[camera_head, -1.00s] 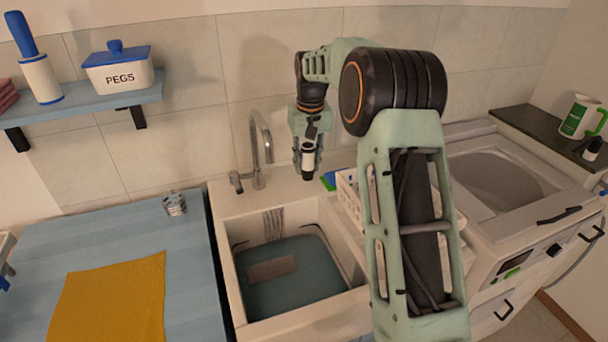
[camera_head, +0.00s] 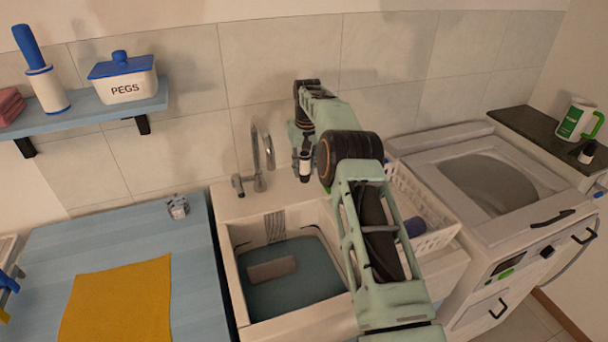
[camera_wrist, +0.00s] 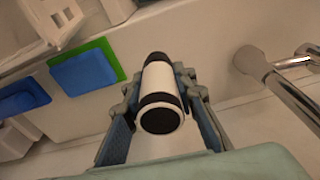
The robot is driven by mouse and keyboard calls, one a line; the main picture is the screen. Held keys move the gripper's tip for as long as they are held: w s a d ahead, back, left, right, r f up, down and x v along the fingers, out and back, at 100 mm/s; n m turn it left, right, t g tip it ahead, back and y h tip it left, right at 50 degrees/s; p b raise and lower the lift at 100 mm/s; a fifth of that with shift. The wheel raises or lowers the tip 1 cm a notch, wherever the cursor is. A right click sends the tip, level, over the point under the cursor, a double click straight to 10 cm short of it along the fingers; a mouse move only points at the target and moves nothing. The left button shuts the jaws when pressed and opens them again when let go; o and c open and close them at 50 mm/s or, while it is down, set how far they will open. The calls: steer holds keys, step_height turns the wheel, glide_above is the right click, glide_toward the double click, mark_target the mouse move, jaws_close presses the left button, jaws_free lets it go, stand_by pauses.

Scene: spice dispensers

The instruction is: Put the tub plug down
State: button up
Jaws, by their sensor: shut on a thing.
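The tub plug, seen as a white cylinder with black ends (camera_wrist: 159,82), is between the fingers of my gripper (camera_wrist: 158,95) in the wrist view. My gripper is shut on it. In the head view my gripper (camera_head: 304,158) holds the plug (camera_head: 305,166) upright over the ledge behind the sink, right of the tap. Whether the plug's lower end touches the ledge cannot be told.
The tap (camera_head: 262,160) stands left of my gripper. The sink (camera_head: 238,290) in front holds a teal thing and a beige block. A white basket (camera_head: 440,238) is to the right. A blue-and-green sponge (camera_wrist: 85,70) lies near the plug.

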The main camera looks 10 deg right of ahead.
mark_target(305, 154)
steer(key=shift+w+f, duration=0.1)
steer(key=shift+f, duration=0.1)
steer(key=shift+w+f, duration=0.1)
steer(key=shift+f, duration=0.1)
steer(key=shift+f+p, duration=0.35)
steer(key=shift+f, duration=1.1)
steer(key=shift+f, duration=0.15)
steer(key=shift+f, duration=0.15)
steer(key=o, duration=1.1)
steer(key=shift+c, duration=0.2)
steer(key=r, duration=0.4)
steer(key=s+r, duration=0.1)
steer(key=r, duration=0.3)
steer(key=r+b, duration=0.1)
steer(key=r, duration=0.3)
steer(key=shift+s+d+r, duration=0.1)
steer(key=shift+s+r, duration=0.1)
steer(key=shift+r, duration=0.05)
